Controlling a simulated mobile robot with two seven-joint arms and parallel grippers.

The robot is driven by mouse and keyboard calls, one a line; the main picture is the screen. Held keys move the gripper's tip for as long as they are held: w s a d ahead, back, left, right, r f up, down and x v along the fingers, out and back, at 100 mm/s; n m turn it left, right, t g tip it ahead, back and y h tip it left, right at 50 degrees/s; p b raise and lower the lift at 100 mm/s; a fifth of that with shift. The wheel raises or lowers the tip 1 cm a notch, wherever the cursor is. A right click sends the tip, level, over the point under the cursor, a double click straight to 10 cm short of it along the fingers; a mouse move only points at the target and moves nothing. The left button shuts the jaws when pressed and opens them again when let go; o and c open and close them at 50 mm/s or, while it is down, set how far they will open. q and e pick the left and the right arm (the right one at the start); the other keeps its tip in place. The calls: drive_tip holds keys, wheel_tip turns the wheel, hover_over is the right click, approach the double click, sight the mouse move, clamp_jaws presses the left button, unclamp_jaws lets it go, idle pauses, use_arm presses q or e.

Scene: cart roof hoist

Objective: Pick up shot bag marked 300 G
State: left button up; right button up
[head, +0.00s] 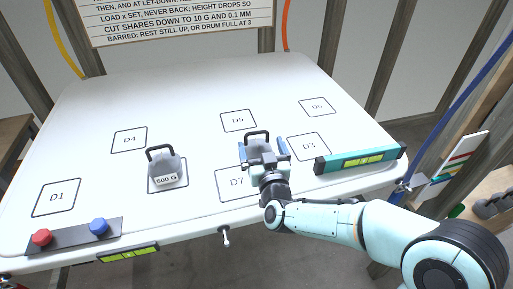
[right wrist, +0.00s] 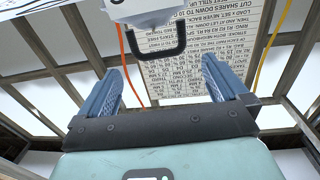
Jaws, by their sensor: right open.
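A grey shot bag (head: 254,147) with a dark handle stands on the white board by squares D7 and D5. Its label is hidden from the head view, so I cannot read its mark. My right gripper (head: 263,149) is open in front of it, one blue finger on each side in the picture. In the right wrist view, the bag (right wrist: 143,11) and its dark handle show at the top, beyond the open, empty fingers (right wrist: 161,75). I cannot tell whether they touch the bag. Another grey bag (head: 164,166) is marked 500 G. My left gripper is not in view.
Squares D1 (head: 57,197), D4 (head: 129,140) and D6 (head: 317,107) are bare. A teal level (head: 390,155) lies at the board's right edge. A bar with a red knob (head: 41,237) and a blue knob (head: 98,226) sits at the front left.

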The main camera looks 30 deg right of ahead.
sight(257, 132)
drive_tip(key=p+x, duration=0.1)
drive_tip(key=x, duration=0.5)
drive_tip(key=shift+w, duration=0.35)
drive_tip(key=shift+s, duration=0.1)
drive_tip(key=shift+c, duration=0.3)
drive_tip(key=c, duration=0.8)
